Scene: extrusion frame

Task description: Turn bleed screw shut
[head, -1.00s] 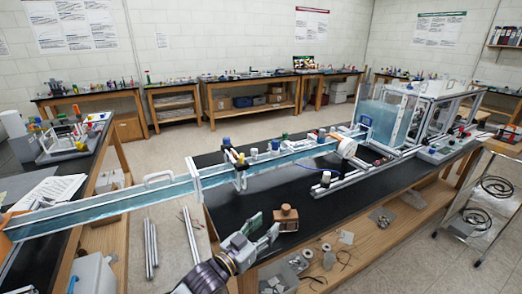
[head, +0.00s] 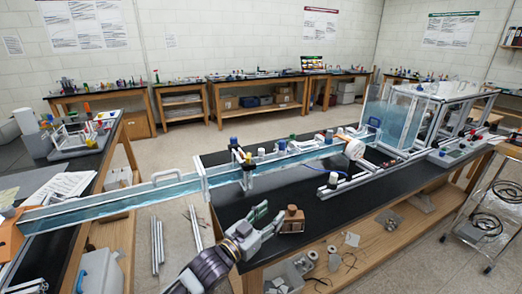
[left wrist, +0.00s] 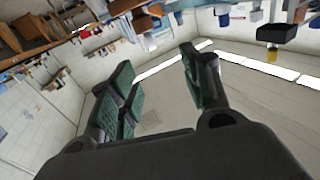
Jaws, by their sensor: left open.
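My left gripper (head: 270,215) is open and empty above the near edge of the black bench top. Its two green-padded fingers also show spread apart in the left wrist view (left wrist: 158,85). In the head view its fingertips are just left of a small brown block (head: 291,219); I cannot tell whether they touch it. I cannot tell which small part is the bleed screw. My right gripper is not in view.
A clear water tank (head: 392,120) stands at the bench's far right. Loose parts sit on the wooden shelf below.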

